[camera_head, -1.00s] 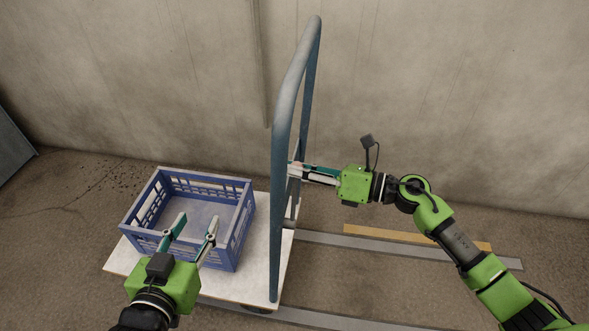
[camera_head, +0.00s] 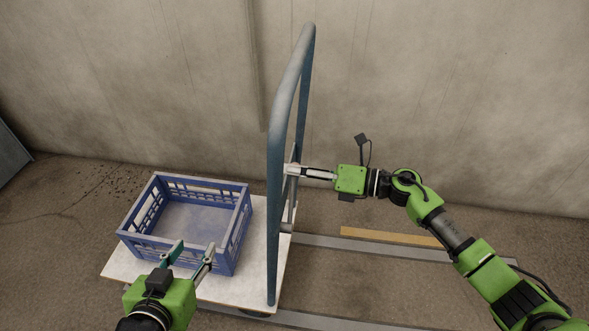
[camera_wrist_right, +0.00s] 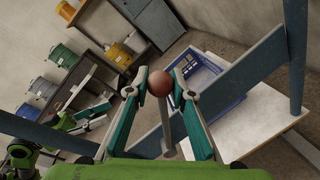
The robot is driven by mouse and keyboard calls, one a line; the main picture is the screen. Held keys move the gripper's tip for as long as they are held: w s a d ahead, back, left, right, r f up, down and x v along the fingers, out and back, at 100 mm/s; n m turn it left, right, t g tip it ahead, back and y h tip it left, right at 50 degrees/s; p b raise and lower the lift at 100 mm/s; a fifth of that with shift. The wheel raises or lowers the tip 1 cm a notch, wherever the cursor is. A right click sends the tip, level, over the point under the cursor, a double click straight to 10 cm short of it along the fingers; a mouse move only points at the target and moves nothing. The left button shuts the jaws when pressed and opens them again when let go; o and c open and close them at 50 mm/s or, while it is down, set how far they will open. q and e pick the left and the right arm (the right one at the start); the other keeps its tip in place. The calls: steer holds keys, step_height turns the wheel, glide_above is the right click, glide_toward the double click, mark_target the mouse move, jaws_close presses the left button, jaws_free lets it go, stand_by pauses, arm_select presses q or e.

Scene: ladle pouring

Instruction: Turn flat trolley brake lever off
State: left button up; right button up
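The flat trolley's pale deck (camera_head: 262,262) and blue-grey push handle (camera_head: 274,190) show in the head view. The brake lever has a grey shaft (camera_wrist_right: 166,125) and a reddish ball knob (camera_wrist_right: 160,83) in the right wrist view. My right gripper (camera_head: 290,169) is at the handle frame, where the handle hides its tips. In the wrist view the right gripper (camera_wrist_right: 160,74) has a finger on each side of the knob. The fingers look open; contact with the knob is unclear. My left gripper (camera_head: 195,247) is open and empty, in front of the crate.
An empty blue crate (camera_head: 228,258) sits on the deck. A wooden strip (camera_head: 385,236) and grey rails (camera_head: 370,249) lie on the floor at right. A concrete wall (camera_head: 430,90) stands behind. The wrist view shows shelves with several containers (camera_wrist_right: 63,55).

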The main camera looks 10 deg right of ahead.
steer(key=o, duration=0.4)
steer(key=v, duration=1.2)
steer(key=shift+c, duration=0.2)
